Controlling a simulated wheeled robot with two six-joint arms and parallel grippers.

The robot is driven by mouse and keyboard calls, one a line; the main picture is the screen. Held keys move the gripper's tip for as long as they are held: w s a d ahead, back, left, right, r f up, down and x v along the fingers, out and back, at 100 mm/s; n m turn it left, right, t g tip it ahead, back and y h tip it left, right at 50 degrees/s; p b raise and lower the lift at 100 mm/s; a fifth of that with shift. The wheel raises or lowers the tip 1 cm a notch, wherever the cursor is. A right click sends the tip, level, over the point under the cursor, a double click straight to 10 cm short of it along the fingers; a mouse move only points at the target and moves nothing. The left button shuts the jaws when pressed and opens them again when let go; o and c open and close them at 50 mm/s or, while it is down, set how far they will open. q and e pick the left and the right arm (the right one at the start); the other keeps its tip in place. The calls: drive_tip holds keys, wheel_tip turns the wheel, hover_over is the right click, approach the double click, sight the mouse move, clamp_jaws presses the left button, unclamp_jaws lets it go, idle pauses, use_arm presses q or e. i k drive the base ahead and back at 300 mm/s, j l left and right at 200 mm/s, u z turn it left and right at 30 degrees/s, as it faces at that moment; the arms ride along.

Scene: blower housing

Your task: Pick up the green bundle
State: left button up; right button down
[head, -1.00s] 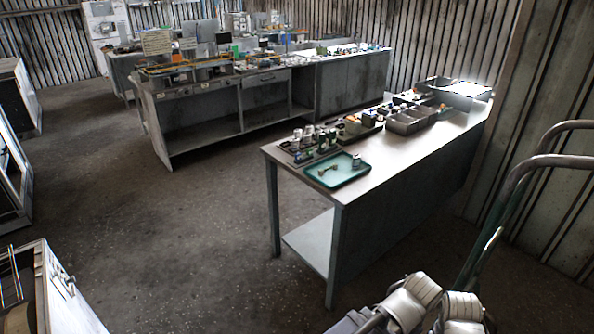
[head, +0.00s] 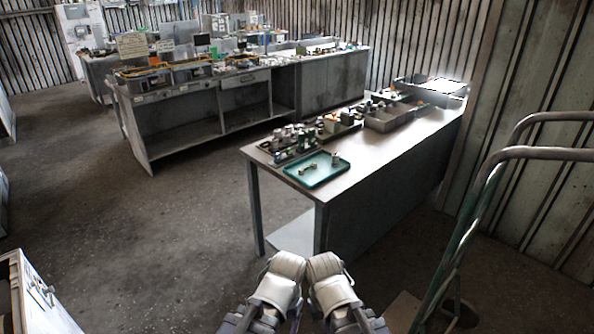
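I cannot make out a green bundle for certain. A small green item (head: 213,52) shows on the far workbench, too small to tell what it is. A teal tray (head: 316,183) lies at the near end of the closer table, with a small pale dumbbell-shaped part (head: 308,168) and a small cylinder (head: 335,159) on it. Two pale grey links of my arms show at the bottom middle, in front of the near table end. No gripper fingers are visible, and nothing shows as held.
The closer table (head: 385,152) carries grey bins (head: 390,117) and racks of small parts. The long far workbench (head: 180,100) holds orange cables (head: 155,70) and boxes. A metal tube-framed cart (head: 482,190) stands at right. Open floor (head: 130,230) lies at left.

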sight(314, 165)
drive_tip(key=i+j, duration=0.3)
drive_tip(key=i, duration=0.15)
drive_tip(key=i+j, duration=0.3)
drive_tip(key=i, duration=0.15)
drive_tip(key=i+j+u, duration=0.1)
drive_tip(key=i+j, duration=0.2)
drive_tip(key=i, duration=0.15)
drive_tip(key=i+j, duration=0.3)
drive_tip(key=i, duration=0.2)
drive_tip(key=i+j, duration=0.25)
drive_tip(key=i, duration=0.2)
